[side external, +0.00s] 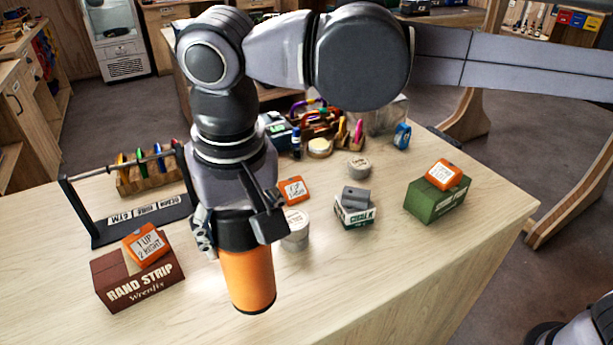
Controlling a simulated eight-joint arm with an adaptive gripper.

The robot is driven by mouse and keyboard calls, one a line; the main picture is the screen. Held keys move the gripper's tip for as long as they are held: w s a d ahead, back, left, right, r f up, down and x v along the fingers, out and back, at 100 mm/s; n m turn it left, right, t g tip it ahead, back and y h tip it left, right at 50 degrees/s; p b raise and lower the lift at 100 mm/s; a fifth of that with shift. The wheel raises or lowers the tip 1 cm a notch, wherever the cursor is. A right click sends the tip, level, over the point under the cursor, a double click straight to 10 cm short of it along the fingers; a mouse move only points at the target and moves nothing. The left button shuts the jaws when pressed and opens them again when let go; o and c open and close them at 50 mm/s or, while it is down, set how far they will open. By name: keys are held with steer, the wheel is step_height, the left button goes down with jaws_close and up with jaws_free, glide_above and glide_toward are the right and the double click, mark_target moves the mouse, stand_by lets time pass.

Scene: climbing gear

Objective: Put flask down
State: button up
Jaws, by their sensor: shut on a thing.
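The flask (249,280) is an orange cylinder with a dark upper part. It hangs upright below my gripper (245,225), near the front of the table. My gripper is shut on the flask around its dark upper part. I cannot tell whether the flask's base touches the table (330,320) or is a little above it.
A brown box (138,280) with an orange packet (145,245) on it stands left of the flask. A white tub (295,230), a chalk box (355,210) and a green box (437,201) stand behind and right. A black rack (130,210) stands back left. The front right table is clear.

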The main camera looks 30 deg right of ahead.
steer(key=shift+f, duration=2.2)
steer(key=o, duration=1.8)
